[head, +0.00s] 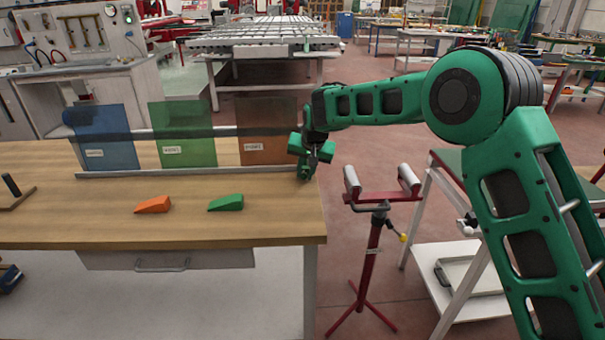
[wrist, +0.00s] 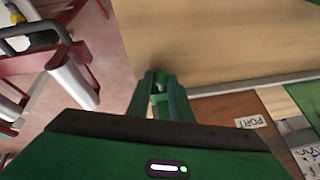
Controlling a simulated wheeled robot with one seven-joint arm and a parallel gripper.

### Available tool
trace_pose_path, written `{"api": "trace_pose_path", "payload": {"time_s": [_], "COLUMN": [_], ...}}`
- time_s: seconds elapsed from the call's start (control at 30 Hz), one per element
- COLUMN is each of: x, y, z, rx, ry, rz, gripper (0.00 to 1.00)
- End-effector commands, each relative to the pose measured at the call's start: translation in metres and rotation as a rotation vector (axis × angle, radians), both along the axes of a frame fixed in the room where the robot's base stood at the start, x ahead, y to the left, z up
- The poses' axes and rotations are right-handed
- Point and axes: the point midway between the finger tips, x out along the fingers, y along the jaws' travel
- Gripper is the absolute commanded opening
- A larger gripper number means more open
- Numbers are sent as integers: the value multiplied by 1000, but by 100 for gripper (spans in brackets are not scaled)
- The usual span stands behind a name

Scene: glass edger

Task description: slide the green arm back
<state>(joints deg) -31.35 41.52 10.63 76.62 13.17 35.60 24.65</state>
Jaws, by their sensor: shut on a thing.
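My gripper (head: 304,175) is at the right end of the workbench, close to its edge and to the end of the pale rail. In the wrist view its fingers (wrist: 160,90) are closed around a small green part (wrist: 158,99), mostly hidden between them. I cannot tell for sure whether this part is the green arm; no other separate green arm stands out. A green wedge (head: 226,203) lies apart on the bench, left of and nearer than my gripper. A green glass pane (head: 184,135) stands upright behind the rail.
Blue (head: 103,138) and brown (head: 266,132) panes stand beside the green one. An orange wedge (head: 153,205) lies on the wooden bench (head: 90,222). A red roller stand (head: 373,240) is on the floor just right of the bench. The bench's front is mostly clear.

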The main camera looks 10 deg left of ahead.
Motion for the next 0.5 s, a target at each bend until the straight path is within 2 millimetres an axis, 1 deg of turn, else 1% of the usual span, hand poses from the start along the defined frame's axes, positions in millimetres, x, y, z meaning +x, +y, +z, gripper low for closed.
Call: {"api": "trace_pose_path", "payload": {"time_s": [0.03,0.1,0.13,0.2,0.5], "x": [-1,-2,-2,-2,-3], "y": [-5,-5,-5,-5,0], "z": [-2,-2,-2,-2,-1], "rx": [-9,-9,-11,-11,-7], "ry": [8,10,11,11,7], "rz": [-5,-6,-6,-6,0], "gripper": [0,0,24,37,37]}}
